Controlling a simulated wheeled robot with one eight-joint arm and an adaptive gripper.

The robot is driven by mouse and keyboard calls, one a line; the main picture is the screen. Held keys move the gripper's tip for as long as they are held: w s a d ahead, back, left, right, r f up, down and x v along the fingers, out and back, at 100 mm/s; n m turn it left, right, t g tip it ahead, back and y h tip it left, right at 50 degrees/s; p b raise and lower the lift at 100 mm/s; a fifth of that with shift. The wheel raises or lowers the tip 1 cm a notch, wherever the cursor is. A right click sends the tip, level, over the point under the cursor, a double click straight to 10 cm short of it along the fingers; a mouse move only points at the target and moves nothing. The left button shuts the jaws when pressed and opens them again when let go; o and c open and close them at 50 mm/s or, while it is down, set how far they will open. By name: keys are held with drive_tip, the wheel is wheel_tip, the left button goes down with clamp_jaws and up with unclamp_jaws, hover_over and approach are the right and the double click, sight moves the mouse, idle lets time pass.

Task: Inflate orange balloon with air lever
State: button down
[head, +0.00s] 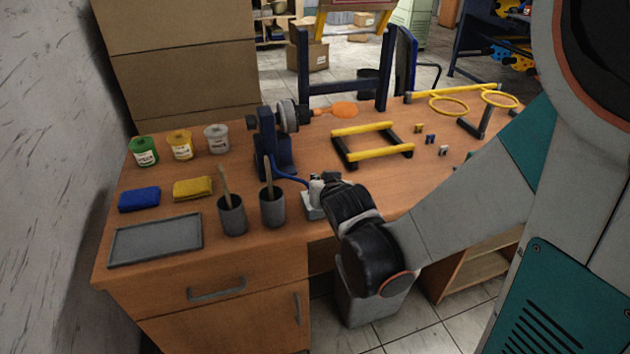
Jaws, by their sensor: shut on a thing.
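The orange balloon (345,110) is small and lies sideways on the nozzle end of the blue pump stand (268,142) at the back of the table. A blue hose (290,178) runs from the stand to a light grey lever base (311,206) near the table's front edge. My gripper (318,184) is at the top of this base, shut on what seems to be the air lever. The lever itself is mostly hidden by my gripper and wrist.
Two grey cups with brushes (232,215) stand left of my gripper, near a grey tray (155,240). Paint cans (180,145), a blue sponge (139,199) and a yellow cloth (193,188) lie farther left. A yellow-black frame (372,145) and a ring holder (449,104) stand right.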

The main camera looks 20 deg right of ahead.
idle(0.3)
drive_tip(key=c, duration=1.7)
unclamp_jaws()
drive_tip(key=shift+o, duration=0.2)
drive_tip(key=d+v, duration=0.1)
drive_tip(key=v, duration=1.1)
drive_tip(key=shift+a, duration=0.5)
